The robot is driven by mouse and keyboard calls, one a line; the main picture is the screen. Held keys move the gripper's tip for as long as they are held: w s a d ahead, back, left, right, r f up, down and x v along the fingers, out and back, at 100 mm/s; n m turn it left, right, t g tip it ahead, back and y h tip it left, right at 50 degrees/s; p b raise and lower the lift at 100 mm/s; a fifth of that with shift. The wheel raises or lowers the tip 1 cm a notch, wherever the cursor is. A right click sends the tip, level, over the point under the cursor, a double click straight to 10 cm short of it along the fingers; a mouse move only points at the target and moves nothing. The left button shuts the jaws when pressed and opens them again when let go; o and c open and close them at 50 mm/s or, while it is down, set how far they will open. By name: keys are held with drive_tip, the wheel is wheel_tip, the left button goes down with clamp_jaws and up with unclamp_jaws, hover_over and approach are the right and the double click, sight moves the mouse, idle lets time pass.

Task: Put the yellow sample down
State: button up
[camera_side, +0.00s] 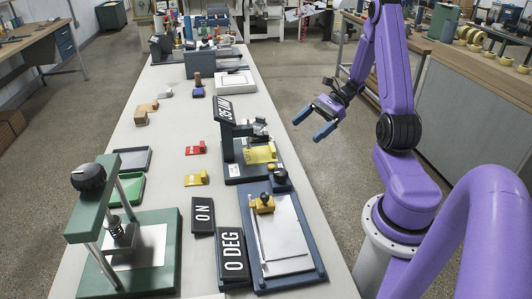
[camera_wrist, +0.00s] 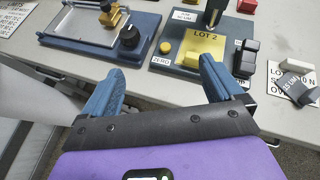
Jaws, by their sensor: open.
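A yellow sample (camera_side: 262,154) lies on the dark blue base of a gauge (camera_side: 230,148) on the bench, under its upright post. In the wrist view the yellow sample (camera_wrist: 203,42) is marked LOT 2 and lies flat on the base, partly behind my right finger. My gripper (camera_side: 314,124) is open and empty, out past the bench's right edge, apart from the sample. In the wrist view my gripper (camera_wrist: 160,72) has its fingers wide apart, with nothing between them.
A blue coating bed (camera_side: 308,254) with a white sheet and brass-coloured block stands in front of the gauge. Yellow (camera_side: 196,179) and red (camera_side: 196,149) small pieces lie left of it. A green press (camera_side: 168,281) stands front left. Dark displays read ON and 0 DEG.

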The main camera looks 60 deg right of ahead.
drive_tip(key=s+d+f+m+t+h, duration=0.2)
drive_tip(key=d+m+t, duration=0.25)
drive_tip(key=d, duration=0.25)
hover_over(278, 153)
drive_tip(key=s+d, duration=0.3)
drive_tip(key=shift+m, duration=0.35)
wheel_tip(278, 153, down, 4)
drive_tip(key=shift+d+f, duration=0.1)
drive_tip(key=shift+f, duration=0.15)
drive_tip(key=shift+f+x, duration=0.25)
drive_tip(key=shift+x, duration=2.25)
drive_tip(key=shift+s, duration=0.15)
drive_tip(key=c, duration=1.2)
drive_tip(key=shift+r, duration=0.2)
